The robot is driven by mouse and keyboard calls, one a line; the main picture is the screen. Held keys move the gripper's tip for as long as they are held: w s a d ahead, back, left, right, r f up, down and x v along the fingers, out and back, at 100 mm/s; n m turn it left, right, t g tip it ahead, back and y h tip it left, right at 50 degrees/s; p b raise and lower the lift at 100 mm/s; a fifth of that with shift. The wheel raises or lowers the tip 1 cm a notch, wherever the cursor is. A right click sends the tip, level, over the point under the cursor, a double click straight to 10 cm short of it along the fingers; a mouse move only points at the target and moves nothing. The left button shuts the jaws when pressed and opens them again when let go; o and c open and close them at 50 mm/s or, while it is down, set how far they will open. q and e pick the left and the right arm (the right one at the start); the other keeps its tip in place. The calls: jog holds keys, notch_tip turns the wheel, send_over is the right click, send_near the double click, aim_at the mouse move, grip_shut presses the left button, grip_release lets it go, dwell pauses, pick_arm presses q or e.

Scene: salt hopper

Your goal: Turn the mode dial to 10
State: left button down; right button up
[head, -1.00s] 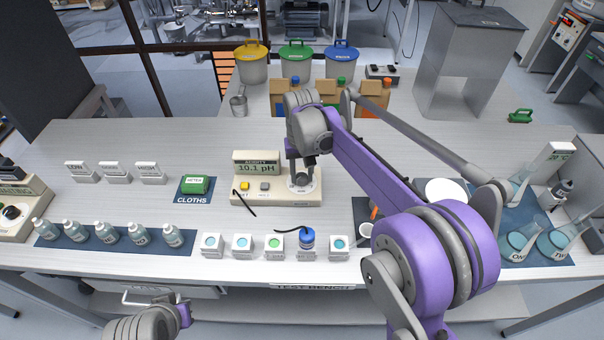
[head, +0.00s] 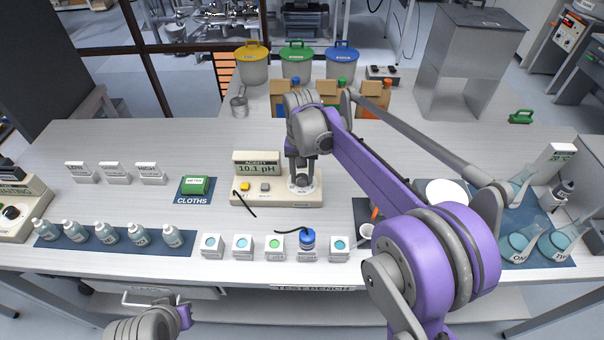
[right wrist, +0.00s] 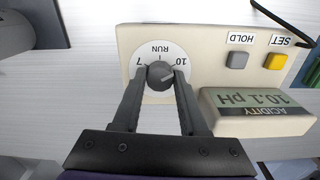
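The mode dial is a round dark grey knob (right wrist: 160,75) on a white disc marked 7, RUN and 10, seen in the right wrist view. It sits at the right end of the beige acidity meter (head: 262,201), whose display reads 10.1 pH. My right gripper (right wrist: 160,83) is over the dial, its two fingers apart with the knob between or just beyond their tips. Gaps seem to show beside the knob; I cannot tell where its pointer stands. In the head view my right gripper (head: 302,184) hides most of the dial. My left gripper's fingers are not seen.
The meter has a yellow SET button (head: 245,186) and a grey HOLD button (head: 265,187). Several small cups and a blue-capped probe (head: 308,239) stand in front. Glass flasks stand far right.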

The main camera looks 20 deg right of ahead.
aim_at(302, 177)
jog(key=o, duration=0.4)
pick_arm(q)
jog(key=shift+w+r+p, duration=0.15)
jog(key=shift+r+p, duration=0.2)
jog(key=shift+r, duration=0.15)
pick_arm(e)
notch_tip(302, 177, up, 11)
jog(key=shift+f, duration=0.1)
